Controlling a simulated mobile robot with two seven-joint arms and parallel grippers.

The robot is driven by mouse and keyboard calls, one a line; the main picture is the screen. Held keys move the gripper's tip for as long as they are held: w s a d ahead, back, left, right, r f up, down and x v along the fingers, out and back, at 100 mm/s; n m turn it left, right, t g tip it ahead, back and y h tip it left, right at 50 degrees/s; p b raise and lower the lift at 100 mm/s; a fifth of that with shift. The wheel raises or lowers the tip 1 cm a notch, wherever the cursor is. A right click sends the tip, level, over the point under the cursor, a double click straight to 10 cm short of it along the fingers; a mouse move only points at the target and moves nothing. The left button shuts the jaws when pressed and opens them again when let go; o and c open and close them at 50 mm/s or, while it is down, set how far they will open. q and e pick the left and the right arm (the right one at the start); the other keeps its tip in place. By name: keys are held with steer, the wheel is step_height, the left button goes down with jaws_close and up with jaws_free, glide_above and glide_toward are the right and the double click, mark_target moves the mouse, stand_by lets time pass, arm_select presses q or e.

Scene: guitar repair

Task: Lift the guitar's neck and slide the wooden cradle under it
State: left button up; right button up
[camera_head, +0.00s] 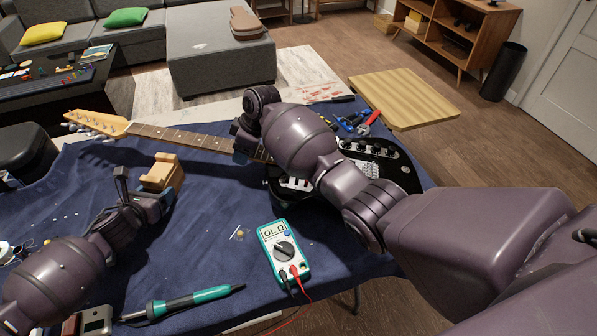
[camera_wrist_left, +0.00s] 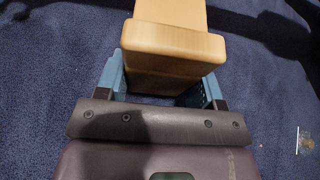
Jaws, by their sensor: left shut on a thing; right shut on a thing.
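The black electric guitar (camera_head: 407,170) lies on the blue cloth, its wooden neck (camera_head: 185,137) pointing left to a pale headstock (camera_head: 98,123). My right gripper (camera_head: 246,150) is at the neck near the body and is shut on it; my own arm hides the fingers and part of the body. The wooden cradle (camera_head: 163,174) stands on the near side of the neck. My left gripper (camera_head: 150,203) is shut on it. In the left wrist view the cradle (camera_wrist_left: 172,45) sits between the blue fingers (camera_wrist_left: 162,88). Any gap under the neck is hard to tell.
A multimeter (camera_head: 283,250) with probes and a soldering iron (camera_head: 185,302) lie on the near part of the cloth. Pliers (camera_head: 367,122) and other tools lie beyond the guitar body. Cloth between the cradle and neck (camera_head: 150,150) looks clear.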

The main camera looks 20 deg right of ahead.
arm_select(q)
steer(key=shift+w+d+r, duration=0.1)
steer(key=shift+w+d, duration=0.35)
steer(key=shift+w, duration=0.45)
steer(key=shift+w+d+r, duration=0.1)
steer(key=shift+w+d, duration=0.35)
steer(key=shift+w, duration=0.4)
steer(key=shift+w+d, duration=0.1)
steer(key=shift+w+d, duration=0.35)
steer(key=shift+w, duration=0.35)
steer(key=shift+w+d, duration=0.4)
steer(key=shift+w, duration=0.25)
steer(key=shift+w+d, duration=0.35)
steer(key=shift+w, duration=0.35)
steer(key=shift+f, duration=0.15)
steer(key=o, duration=1)
steer(key=shift+f, duration=0.1)
steer(key=shift+c, duration=0.4)
